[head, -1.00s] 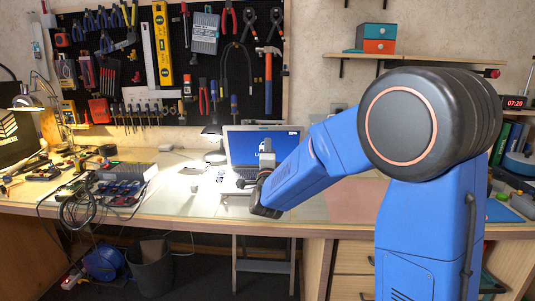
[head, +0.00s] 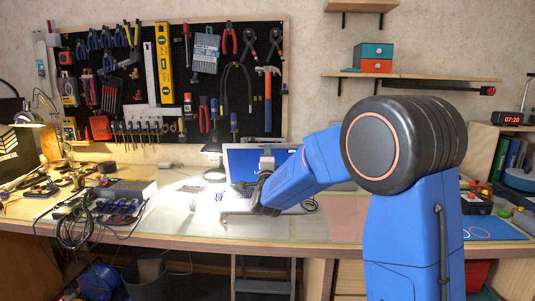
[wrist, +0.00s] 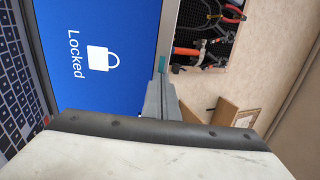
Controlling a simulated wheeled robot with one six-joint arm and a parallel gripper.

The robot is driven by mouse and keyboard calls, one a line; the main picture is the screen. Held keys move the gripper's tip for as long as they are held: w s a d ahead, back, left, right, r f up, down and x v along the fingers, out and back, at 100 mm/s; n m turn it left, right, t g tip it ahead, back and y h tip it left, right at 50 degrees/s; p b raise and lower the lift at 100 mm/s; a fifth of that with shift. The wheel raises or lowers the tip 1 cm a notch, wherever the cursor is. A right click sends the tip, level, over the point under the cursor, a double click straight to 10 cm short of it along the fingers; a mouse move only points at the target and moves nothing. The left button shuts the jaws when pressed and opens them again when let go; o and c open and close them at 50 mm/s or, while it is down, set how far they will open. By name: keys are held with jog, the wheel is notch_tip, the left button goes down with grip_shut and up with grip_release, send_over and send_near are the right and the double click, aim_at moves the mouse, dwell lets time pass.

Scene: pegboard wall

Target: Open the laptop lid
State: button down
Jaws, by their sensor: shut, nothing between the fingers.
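The laptop stands on the workbench with its lid (head: 239,164) raised and its blue screen facing me in the head view. Its keyboard base (head: 233,203) lies flat and is partly hidden by my arm. My gripper (head: 267,163) is in front of the screen's middle. In the wrist view the screen (wrist: 90,45) reads "Locked" with a white padlock, and the keyboard (wrist: 18,90) is at the left. My gripper (wrist: 163,82) is shut and empty, its tips by the lid's outer edge. I cannot tell whether they touch it.
A desk lamp (head: 212,140) stands just left of the laptop. Tools and cables (head: 75,220) cover the bench's left side. A tool pegboard (head: 135,85) hangs behind. The bench between the clutter and the laptop is mostly clear.

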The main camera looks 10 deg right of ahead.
jog(key=w+d+r+g, duration=0.2)
jog(key=w+g, duration=0.1)
jog(key=w, duration=0.7)
jog(key=shift+w+d+r+y, duration=0.25)
jog(key=shift+d+r+y, duration=0.1)
jog(key=shift+y, duration=0.05)
jog(key=shift+s, duration=0.15)
dwell(0.4)
